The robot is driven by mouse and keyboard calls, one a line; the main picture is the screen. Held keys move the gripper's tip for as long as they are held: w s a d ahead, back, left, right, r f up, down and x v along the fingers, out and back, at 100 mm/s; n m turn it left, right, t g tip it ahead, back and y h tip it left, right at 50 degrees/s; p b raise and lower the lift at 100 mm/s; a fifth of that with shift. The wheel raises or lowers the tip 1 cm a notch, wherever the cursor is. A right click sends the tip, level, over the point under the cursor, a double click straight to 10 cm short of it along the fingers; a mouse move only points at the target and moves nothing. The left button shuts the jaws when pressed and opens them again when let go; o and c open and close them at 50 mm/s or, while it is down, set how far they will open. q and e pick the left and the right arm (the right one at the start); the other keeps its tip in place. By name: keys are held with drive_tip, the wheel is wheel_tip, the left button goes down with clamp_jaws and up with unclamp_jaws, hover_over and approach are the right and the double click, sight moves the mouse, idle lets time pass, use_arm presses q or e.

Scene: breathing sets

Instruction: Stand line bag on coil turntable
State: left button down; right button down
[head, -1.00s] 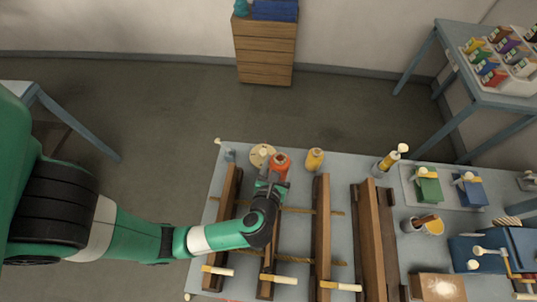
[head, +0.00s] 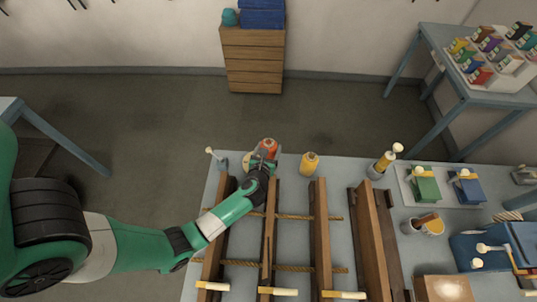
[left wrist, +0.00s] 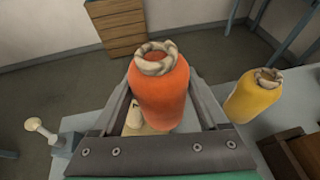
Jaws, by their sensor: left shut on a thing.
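The orange line bag (head: 268,146) is upright, with a pale rope ring on top, near the far left edge of the workbench. My left gripper (head: 263,157) is shut on it; in the left wrist view the bag (left wrist: 162,92) stands between the two fingers. The coil turntable (head: 247,160), a pale round disc, is mostly hidden behind the bag and gripper. In the left wrist view part of the turntable and its pale knob (left wrist: 134,117) show just behind the bag. I cannot tell whether the bag touches the disc. My right gripper is not in view.
A yellow bag (head: 309,163) stands to the right of the orange one. A post with a pale ball top (head: 216,157) stands to the left. Wooden beams (head: 319,235) with ropes cross the bench in front. A grey pot with a pale-topped stick (head: 383,163) stands further right.

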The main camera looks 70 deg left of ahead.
use_arm(q)
drive_tip(key=shift+w+a+f+b, duration=0.15)
drive_tip(key=shift+f+b, duration=0.3)
drive_tip(key=shift+f, duration=0.4)
drive_tip(key=shift+s+a+f+b, duration=0.1)
drive_tip(key=shift+f+b, duration=0.3)
drive_tip(key=shift+f, duration=0.45)
drive_tip(key=shift+f, duration=0.2)
unclamp_jaws()
drive_tip(key=shift+r, duration=0.2)
drive_tip(key=shift+d+r, duration=0.15)
drive_tip(key=shift+d, duration=0.15)
drive_tip(key=p+v, duration=0.2)
drive_tip(key=v, duration=0.9)
drive_tip(key=shift+s, duration=0.3)
drive_tip(key=shift+d, duration=0.1)
